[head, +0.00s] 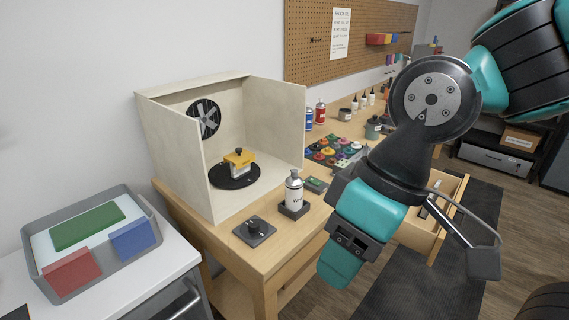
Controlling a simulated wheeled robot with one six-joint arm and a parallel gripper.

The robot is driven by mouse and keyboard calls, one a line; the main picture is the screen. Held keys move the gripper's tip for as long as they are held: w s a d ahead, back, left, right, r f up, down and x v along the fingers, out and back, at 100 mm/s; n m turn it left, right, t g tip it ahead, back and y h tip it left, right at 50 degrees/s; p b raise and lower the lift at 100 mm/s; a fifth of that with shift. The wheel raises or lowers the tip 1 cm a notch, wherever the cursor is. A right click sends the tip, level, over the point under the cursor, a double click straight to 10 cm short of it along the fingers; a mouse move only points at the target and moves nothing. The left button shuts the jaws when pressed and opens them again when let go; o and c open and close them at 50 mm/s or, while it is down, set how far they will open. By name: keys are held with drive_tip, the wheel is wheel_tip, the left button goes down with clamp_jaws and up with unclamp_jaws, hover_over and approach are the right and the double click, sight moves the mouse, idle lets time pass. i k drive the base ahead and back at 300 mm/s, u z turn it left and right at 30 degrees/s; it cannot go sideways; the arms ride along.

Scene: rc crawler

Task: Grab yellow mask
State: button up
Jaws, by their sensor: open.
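The yellow mask (240,158) sits on top of a pale block on a round black turntable (234,177). The turntable is inside an open-fronted, cream-coloured booth (270,121) on the wooden bench. My teal and black arm fills the right side of the head view.
A white bottle (294,190) on a dark stand and a black knob unit (254,230) stand in front of the booth. Coloured pots (330,150) are to its right. An open drawer (419,237) juts from the bench. A grey tray (147,206) is at left.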

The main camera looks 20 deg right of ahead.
sight(241, 158)
drive_tip(key=z, duration=0.25)
drive_tip(key=k, duration=0.7)
drive_tip(key=z, duration=0.8)
drive_tip(key=i, duration=1.05)
drive_tip(key=u, duration=0.5)
drive_tip(key=i, duration=0.65)
drive_tip(key=u, duration=1.05)
drive_tip(key=i, duration=0.6)
drive_tip(key=u, duration=0.55)
